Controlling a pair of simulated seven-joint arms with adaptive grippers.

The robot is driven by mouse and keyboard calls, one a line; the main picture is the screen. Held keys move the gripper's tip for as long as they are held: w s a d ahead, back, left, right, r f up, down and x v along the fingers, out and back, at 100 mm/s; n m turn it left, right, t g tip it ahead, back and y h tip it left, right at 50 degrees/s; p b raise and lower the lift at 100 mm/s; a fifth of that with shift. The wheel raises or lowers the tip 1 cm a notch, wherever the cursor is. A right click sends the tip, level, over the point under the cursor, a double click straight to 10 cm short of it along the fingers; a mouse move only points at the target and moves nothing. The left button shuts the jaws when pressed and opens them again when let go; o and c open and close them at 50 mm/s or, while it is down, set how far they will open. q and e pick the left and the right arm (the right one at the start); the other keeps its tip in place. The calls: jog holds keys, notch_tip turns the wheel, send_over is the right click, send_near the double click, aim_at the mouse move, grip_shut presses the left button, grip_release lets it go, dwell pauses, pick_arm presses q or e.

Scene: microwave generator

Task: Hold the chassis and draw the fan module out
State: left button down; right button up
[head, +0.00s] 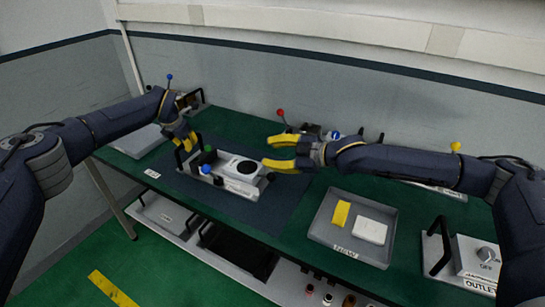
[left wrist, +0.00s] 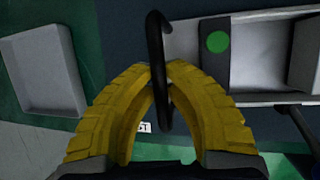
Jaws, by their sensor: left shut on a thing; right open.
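The grey chassis (head: 238,188) sits on the dark mat at the middle of the bench. A white block with a black round face, which looks like the fan module (head: 236,163), sits in its right part. My left gripper (head: 189,142) is shut on the black handle at the chassis's left end. In the left wrist view, the yellow fingers (left wrist: 158,82) close around that black handle (left wrist: 157,45), beside the green knob (left wrist: 217,42). My right gripper (head: 268,152) is open and empty, just right of and above the fan module. It appears apart from the module.
A grey tray (head: 318,222) labelled NEW, with a yellow block (head: 341,213) and a white block (head: 370,231), stands to the right. An outlet box (head: 472,260) is at far right. A lever with a red knob (head: 280,113) stands behind my right gripper. Bare mat lies between chassis and tray.

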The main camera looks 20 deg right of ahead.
pick_arm(q)
jog(key=shift+s+f, duration=0.1)
jog(key=shift+f, duration=0.05)
jog(key=c, duration=1.5)
grip_release()
jog(key=shift+d, duration=0.1)
jog(key=shift+o, duration=0.8)
